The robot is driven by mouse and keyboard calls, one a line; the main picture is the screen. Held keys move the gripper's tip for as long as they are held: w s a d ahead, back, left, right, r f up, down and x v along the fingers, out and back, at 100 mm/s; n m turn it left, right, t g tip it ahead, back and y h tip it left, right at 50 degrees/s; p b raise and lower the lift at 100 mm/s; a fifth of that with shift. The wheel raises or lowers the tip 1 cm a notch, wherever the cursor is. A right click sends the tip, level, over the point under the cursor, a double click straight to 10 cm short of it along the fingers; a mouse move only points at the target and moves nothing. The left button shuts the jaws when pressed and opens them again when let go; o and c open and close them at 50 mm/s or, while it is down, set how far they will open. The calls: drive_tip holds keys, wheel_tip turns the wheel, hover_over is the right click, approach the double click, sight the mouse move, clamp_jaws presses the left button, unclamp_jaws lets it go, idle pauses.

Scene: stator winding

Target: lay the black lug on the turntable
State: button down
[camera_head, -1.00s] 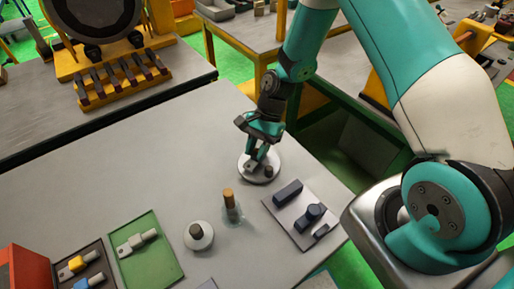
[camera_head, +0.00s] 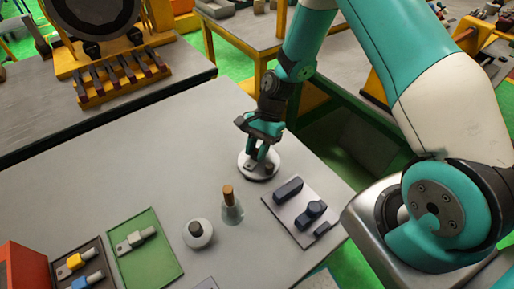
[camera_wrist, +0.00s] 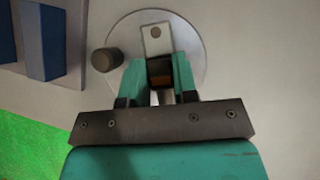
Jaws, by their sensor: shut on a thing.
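The turntable (camera_head: 247,172) is a pale round disc near the right edge of the grey table, with a dark knob (camera_head: 269,168) on it. My gripper (camera_head: 258,155) points down over the disc. In the wrist view its teal fingers (camera_wrist: 160,75) are shut on the black lug (camera_wrist: 157,39). The lug's flat silver tongue with a hole points away from my wrist, over the disc (camera_wrist: 190,50). Its dark sleeve is between the fingers and partly hidden. The knob (camera_wrist: 107,59) is left of the lug, apart from it. I cannot tell whether the lug touches the disc.
A plate with dark blue blocks (camera_head: 301,212) lies close in front of the turntable. A corked flask (camera_head: 231,207) and a round jar (camera_head: 198,233) stand nearby. A green tray (camera_head: 155,269) holds another lug. A dark tray holds yellow and blue lugs (camera_head: 76,262). The table's back left is clear.

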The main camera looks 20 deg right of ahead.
drive_tip(key=c, duration=0.8)
unclamp_jaws()
drive_tip(key=b+v, duration=0.2)
drive_tip(key=v, duration=1.5)
drive_tip(key=shift+d+r, duration=0.15)
drive_tip(key=shift+r, duration=0.05)
